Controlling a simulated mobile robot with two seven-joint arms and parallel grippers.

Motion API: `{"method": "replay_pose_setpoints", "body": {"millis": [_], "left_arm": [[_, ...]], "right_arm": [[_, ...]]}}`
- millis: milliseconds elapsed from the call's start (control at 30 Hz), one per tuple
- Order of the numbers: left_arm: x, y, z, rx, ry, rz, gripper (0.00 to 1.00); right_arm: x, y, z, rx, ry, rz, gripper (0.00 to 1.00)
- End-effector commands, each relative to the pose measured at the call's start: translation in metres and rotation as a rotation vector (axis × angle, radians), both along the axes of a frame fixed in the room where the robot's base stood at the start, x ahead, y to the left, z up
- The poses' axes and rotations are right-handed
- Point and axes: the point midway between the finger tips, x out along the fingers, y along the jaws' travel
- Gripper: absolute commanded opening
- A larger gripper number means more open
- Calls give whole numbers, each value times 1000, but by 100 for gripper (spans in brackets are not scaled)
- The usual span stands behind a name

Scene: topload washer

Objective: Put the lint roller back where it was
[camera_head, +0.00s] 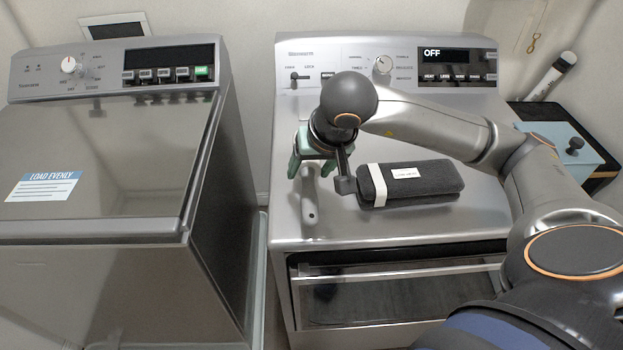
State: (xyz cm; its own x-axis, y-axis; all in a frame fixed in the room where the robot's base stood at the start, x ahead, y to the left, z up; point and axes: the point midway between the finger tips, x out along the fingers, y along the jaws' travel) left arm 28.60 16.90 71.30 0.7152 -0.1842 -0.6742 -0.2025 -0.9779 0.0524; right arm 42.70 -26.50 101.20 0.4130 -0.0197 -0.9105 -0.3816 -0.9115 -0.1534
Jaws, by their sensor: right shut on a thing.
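My right gripper (308,172), with green fingers, points down over the top of the right-hand appliance, left of its middle. It is shut on a pale lint roller (309,203), whose light grey handle shows below and between the fingers and points toward the front edge. The upper part of the roller is hidden by the fingers and wrist. I cannot tell whether the handle touches the metal top. My left gripper is not in view.
A dark folded cloth with a white band (425,182) lies just right of the gripper. The right appliance's control panel (440,62) stands behind. A washer (100,150) is at left, across a gap. A blue-grey box (565,150) sits far right. The front-left top is clear.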

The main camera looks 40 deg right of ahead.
Motion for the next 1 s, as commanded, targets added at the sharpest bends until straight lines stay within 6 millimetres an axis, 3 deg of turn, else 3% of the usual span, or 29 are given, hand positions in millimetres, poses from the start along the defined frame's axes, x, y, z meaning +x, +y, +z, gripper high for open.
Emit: {"method": "replay_pose_setpoints", "body": {"millis": [67, 267, 700, 733, 1000], "left_arm": [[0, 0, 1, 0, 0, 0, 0], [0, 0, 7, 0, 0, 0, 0], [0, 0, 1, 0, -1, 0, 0], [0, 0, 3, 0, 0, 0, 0], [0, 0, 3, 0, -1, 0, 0]], "right_arm": [[3, -7, -10, -3, 5, -4, 20], [2, -5, -34, -1, 4, -1, 20], [3, -5, -41, -1, -1, -1, 20], [3, -5, -40, -1, 2, -1, 68], [3, -5, -39, -1, 2, -1, 95]]}}
